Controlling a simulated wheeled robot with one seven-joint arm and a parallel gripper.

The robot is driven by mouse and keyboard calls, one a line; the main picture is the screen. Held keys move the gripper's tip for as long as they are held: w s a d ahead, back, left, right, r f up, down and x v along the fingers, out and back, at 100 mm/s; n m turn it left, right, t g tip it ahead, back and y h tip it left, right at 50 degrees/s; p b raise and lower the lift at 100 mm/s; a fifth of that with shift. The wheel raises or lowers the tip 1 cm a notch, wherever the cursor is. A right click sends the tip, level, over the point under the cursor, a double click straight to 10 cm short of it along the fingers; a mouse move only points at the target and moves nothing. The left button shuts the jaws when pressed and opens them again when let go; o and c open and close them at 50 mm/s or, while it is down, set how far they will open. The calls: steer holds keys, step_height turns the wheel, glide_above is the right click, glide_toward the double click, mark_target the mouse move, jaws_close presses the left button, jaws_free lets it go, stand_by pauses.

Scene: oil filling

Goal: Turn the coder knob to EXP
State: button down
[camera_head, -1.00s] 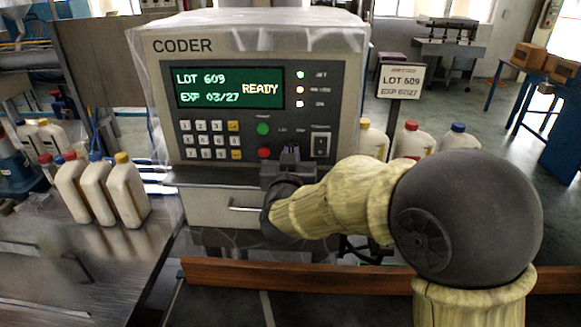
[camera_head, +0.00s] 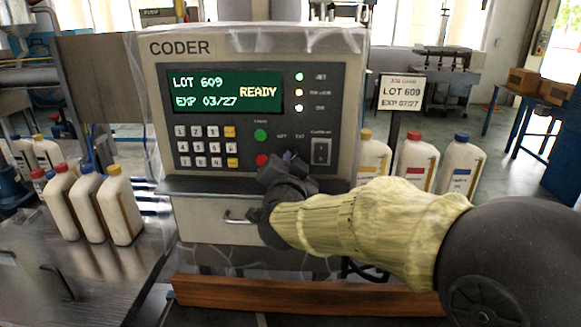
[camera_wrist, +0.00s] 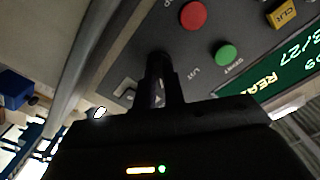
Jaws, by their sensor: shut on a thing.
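The coder (camera_head: 258,55) is a grey box with a green display (camera_head: 227,91) reading LOT 609, EXP 03/27 and READY. My gripper (camera_head: 285,165) is at the lower middle of its panel, right of the red button (camera_head: 262,160). In the wrist view my gripper (camera_wrist: 160,85) has its dark fingers against the panel, below the red button (camera_wrist: 193,15) and left of the green button (camera_wrist: 226,54). It is shut on the coder knob, which the fingers hide almost wholly. The knob's pointing direction cannot be told.
A sign (camera_head: 402,91) behind the coder reads LOT 609, EXP 07/27. White bottles with coloured caps stand left (camera_head: 119,205) and right (camera_head: 415,160). A rocker switch (camera_head: 321,151) is just right of my gripper. A drawer with a handle (camera_head: 240,217) is below.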

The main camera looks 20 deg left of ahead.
stand_by(0.3)
steer(key=c, duration=1.5)
jaws_free()
steer(key=v, duration=1.7)
steer(key=shift+s, duration=0.25)
steer(key=shift+w+f, duration=0.1)
steer(key=shift+f, duration=0.05)
